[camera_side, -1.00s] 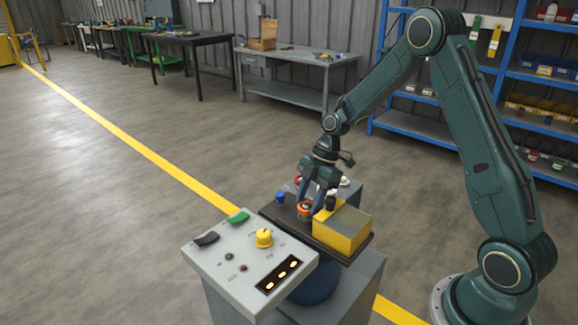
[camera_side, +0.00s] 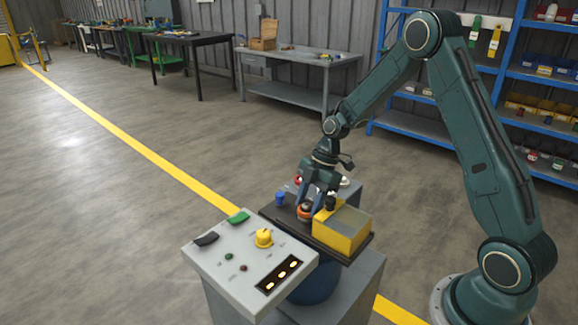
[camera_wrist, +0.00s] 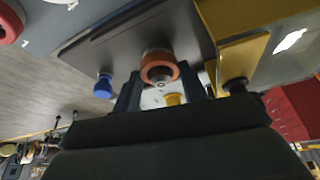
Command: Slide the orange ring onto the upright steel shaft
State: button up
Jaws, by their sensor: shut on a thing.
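The orange ring (camera_side: 304,213) sits low over the dark platform, between the fingers of my gripper (camera_side: 308,206). My gripper is shut on the ring, pointing down. In the wrist view the orange ring (camera_wrist: 158,66) lies just beyond the fingertips, with a finger on either side. A pale grey round end, seemingly the steel shaft (camera_wrist: 159,73), shows in the ring's opening. The shaft's length is hidden, and I cannot tell how far the ring is over it.
A yellow block (camera_side: 342,228) stands close to the right of my gripper on the dark platform (camera_side: 270,211). A blue knob (camera_side: 280,198) is to the left. A control panel (camera_side: 215,262) with a yellow knob (camera_side: 264,238) stands in front.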

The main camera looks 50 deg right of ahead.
jog(key=shift+f, duration=0.2)
dwell(0.5)
jog(key=o, duration=1.5)
jog(key=shift+c, duration=0.2)
jog(key=shift+s+f, duration=0.1)
jog(key=shift+s, duration=0.05)
jog(key=shift+c, duration=0.5)
jog(key=shift+o, duration=0.9)
jog(key=shift+r, duration=1.75)
jog(key=shift+o, duration=0.2)
jog(key=shift+r, duration=2.35)
